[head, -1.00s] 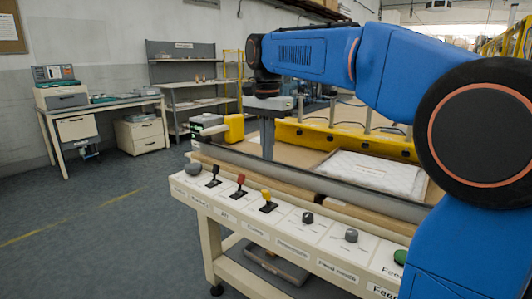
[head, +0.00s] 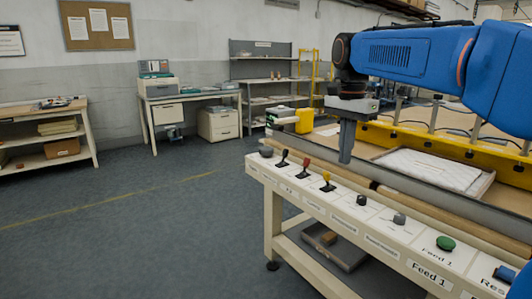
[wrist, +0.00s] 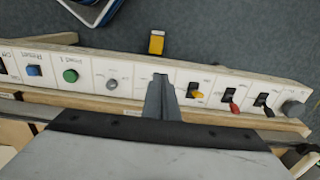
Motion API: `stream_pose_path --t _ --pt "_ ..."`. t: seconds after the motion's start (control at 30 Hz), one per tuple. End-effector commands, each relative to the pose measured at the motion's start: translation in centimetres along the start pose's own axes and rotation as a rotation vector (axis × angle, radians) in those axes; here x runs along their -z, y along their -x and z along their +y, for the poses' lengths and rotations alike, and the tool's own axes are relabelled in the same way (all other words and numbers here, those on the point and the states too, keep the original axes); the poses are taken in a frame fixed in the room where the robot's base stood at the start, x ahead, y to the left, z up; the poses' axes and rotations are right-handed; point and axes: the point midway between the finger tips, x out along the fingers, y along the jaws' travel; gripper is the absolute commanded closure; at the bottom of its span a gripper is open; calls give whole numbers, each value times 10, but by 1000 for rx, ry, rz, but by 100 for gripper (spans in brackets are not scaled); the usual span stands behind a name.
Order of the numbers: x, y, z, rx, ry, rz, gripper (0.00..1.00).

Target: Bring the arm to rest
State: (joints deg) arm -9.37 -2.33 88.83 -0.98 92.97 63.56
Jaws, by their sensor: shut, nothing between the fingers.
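My blue arm reaches in from the right in the head view. My gripper (head: 345,158) points down above the back edge of the control panel (head: 412,232), with its fingers together and nothing between them. In the wrist view the gripper (wrist: 160,82) shows over the panel, between a grey knob (wrist: 112,84) and the yellow lever (wrist: 196,94). I cannot tell its exact height above the panel.
The panel carries a red lever (head: 304,173), a green button (head: 445,243) and a blue button (head: 505,273). A tray with white wadding (head: 430,170) lies behind it. A desk (head: 190,93) stands at the back left. The floor at left is clear.

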Motion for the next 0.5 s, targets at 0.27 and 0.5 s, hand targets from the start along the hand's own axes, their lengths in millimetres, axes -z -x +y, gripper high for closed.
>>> stream_pose_path --t 0.27,0.5 --pt "-3 -5 15 17 42 8 100" --pt "-9 -14 37 41 109 22 100"
